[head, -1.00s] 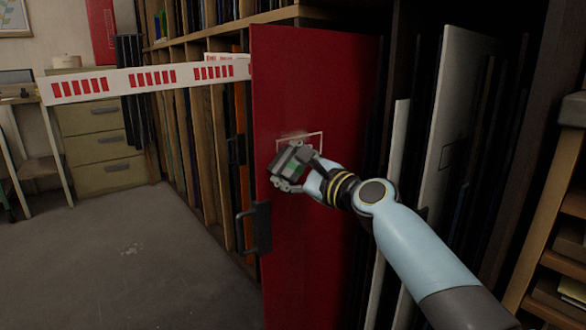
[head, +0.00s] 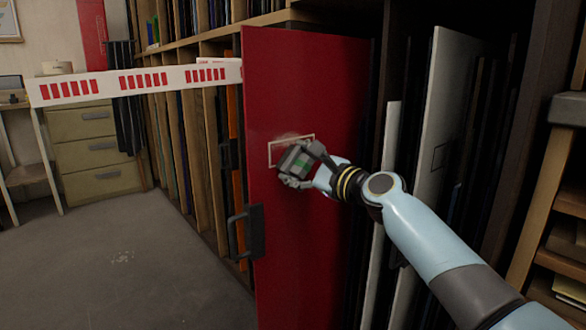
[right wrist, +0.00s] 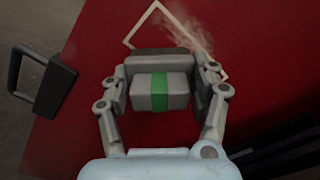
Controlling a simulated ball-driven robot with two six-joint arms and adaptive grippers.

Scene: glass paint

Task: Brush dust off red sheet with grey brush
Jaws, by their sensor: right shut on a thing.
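The red sheet (head: 310,95) stands upright, its edge pulled out from the rack. A pale rectangular outline (head: 272,152) is marked on its face, with a greyish dusty smear (right wrist: 180,30) inside it in the right wrist view. My right gripper (head: 300,165) is shut on the grey brush (right wrist: 175,93), a block with a green band. The brush is at the sheet's face, over the lower part of the outline; whether it touches cannot be told for sure. The brush's far side is hidden. My left gripper is not in view.
A dark handle clamp (head: 250,233) grips the sheet's left edge and also shows in the right wrist view (right wrist: 40,82). Racks hold a white sheet (head: 445,110) and others. The floor at left is clear.

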